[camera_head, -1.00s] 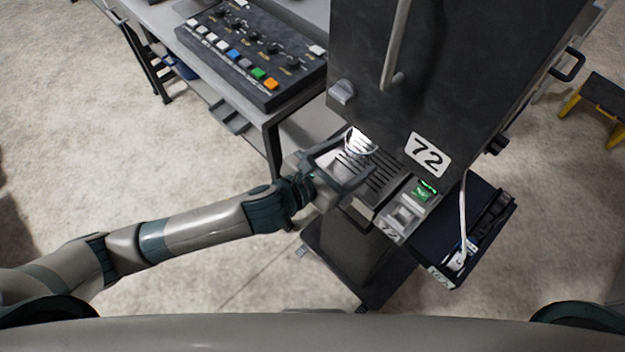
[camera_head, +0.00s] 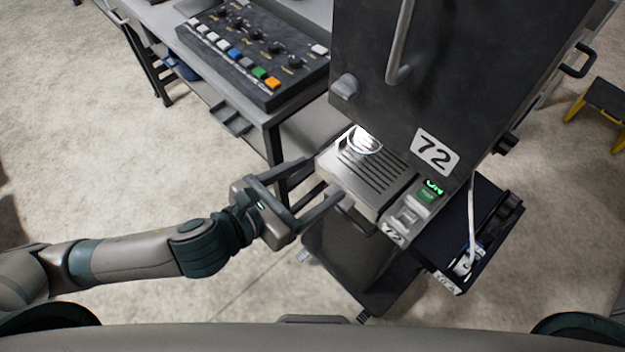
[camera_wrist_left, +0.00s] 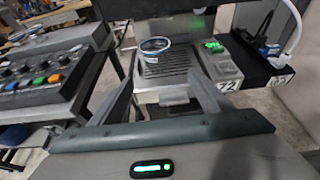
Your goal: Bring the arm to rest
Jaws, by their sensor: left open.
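My left gripper (camera_head: 322,184) is open and empty, just left of and in front of the dispenser's slotted drip tray (camera_head: 374,172). A clear cup (camera_head: 364,142) stands on the back part of the tray. The dispenser (camera_head: 440,70) is a dark cabinet marked 72, with a lit green display (camera_head: 432,188) beside the tray. In the left wrist view the open fingers (camera_wrist_left: 160,103) point towards the tray, and the cup (camera_wrist_left: 155,46) stands beyond them, apart from both fingers. My right gripper is not in view.
A table at the upper left carries a control panel (camera_head: 250,50) with knobs and coloured buttons. A dark side tray (camera_head: 480,235) with a white hose sits right of the dispenser. A yellow-legged stool (camera_head: 603,105) stands far right. Floor at the left is clear.

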